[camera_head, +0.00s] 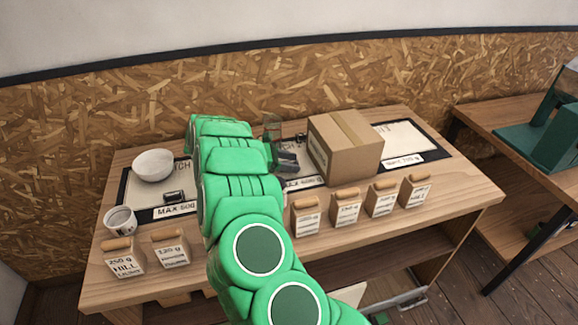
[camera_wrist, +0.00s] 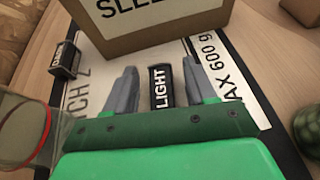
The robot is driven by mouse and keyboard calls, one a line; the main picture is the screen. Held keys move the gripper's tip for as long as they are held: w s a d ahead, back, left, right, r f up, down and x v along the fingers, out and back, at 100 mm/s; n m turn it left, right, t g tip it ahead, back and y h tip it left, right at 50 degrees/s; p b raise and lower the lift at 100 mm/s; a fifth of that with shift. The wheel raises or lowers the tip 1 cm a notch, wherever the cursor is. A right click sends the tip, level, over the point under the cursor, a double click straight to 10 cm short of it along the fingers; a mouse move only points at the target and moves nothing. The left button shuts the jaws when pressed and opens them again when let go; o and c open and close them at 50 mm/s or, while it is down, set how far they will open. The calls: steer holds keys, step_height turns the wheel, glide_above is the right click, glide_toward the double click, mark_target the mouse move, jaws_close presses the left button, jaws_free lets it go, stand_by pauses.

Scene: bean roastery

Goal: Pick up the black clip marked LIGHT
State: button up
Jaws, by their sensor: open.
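The black clip marked LIGHT (camera_wrist: 160,87) lies on a white, black-edged mat (camera_wrist: 92,75) in the wrist view, its white lettering readable. My gripper (camera_wrist: 160,80) is open, with one grey finger on each side of the clip. The clip sits between the fingers, and I see a gap on both sides. In the head view my green arm reaches over the table, and my gripper (camera_head: 286,160) shows small beside the cardboard box; the clip cannot be made out there.
A cardboard box (camera_head: 345,148) stands just beyond the clip. A glass jar (camera_wrist: 22,130) stands close at left in the wrist view, and another dark clip (camera_wrist: 65,58) lies near the box. A white bowl (camera_head: 153,165), a cup (camera_head: 120,219) and several labelled blocks (camera_head: 346,207) stand on the table.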

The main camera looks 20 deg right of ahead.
steer(key=shift+x, duration=1)
steer(key=c, duration=1)
steer(key=shift+a+r, duration=0.1)
steer(key=shift+r, duration=1.5)
steer(key=shift+s+a+r, duration=0.3)
steer(key=shift+s+r, duration=1.35)
steer(key=shift+s, duration=0.65)
steer(key=shift+s+a+r, duration=0.3)
steer(key=shift+s+r, duration=1.3)
steer(key=shift+s, duration=0.7)
steer(key=shift+s+a+r, duration=0.3)
steer(key=shift+s+r, duration=1.35)
steer(key=shift+s, duration=0.65)
